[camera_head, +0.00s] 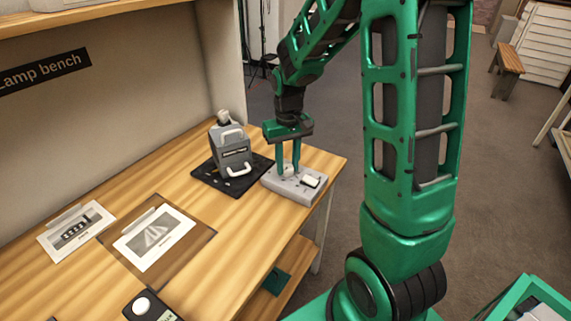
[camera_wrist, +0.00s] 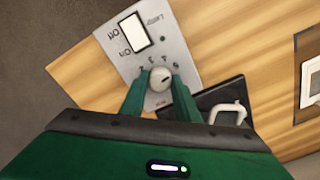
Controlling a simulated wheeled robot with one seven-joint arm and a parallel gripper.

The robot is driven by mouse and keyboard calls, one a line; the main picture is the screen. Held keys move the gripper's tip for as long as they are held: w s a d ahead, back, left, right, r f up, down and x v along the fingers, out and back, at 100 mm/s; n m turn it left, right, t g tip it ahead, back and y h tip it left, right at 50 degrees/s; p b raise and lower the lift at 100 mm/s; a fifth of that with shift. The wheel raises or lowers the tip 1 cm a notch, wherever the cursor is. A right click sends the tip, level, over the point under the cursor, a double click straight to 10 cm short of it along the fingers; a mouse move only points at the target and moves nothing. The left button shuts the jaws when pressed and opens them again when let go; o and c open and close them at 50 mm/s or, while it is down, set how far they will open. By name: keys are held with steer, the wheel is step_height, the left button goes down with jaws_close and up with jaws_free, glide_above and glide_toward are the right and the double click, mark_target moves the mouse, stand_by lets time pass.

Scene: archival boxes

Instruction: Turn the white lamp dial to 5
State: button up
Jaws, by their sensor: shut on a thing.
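The white lamp dial (camera_wrist: 160,80) sits on a grey control box (camera_head: 274,182) at the right end of the bench. In the wrist view the dial is round, with numbers printed around its edge; I cannot read its setting for sure. My gripper (camera_head: 288,170) points down over the box, and its two green fingers are shut on the dial, one on each side. My gripper also shows in the wrist view (camera_wrist: 157,92). A white rocker switch (camera_wrist: 133,33) marked On and Off is on the same box, beside the dial.
A grey lamp device (camera_head: 230,150) with white handles stands on a black mat (camera_head: 206,180) just left of the box. Printed cards (camera_head: 154,236) lie farther left on the wooden bench (camera_head: 200,277). The bench's right edge is close to the box.

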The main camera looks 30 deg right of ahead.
mark_target(287, 166)
steer(key=shift+w+r, duration=0.1)
steer(key=o, duration=1)
steer(key=shift+o, duration=0.2)
step_height(287, 166, up, 11)
steer(key=shift+f, duration=0.2)
steer(key=s+d+m, duration=0.2)
steer(key=s, duration=1.1)
steer(key=s+d+m, duration=0.2)
steer(key=s, duration=1.1)
steer(key=shift+s+d+f+m, duration=0.3)
steer(key=shift+f, duration=0.1)
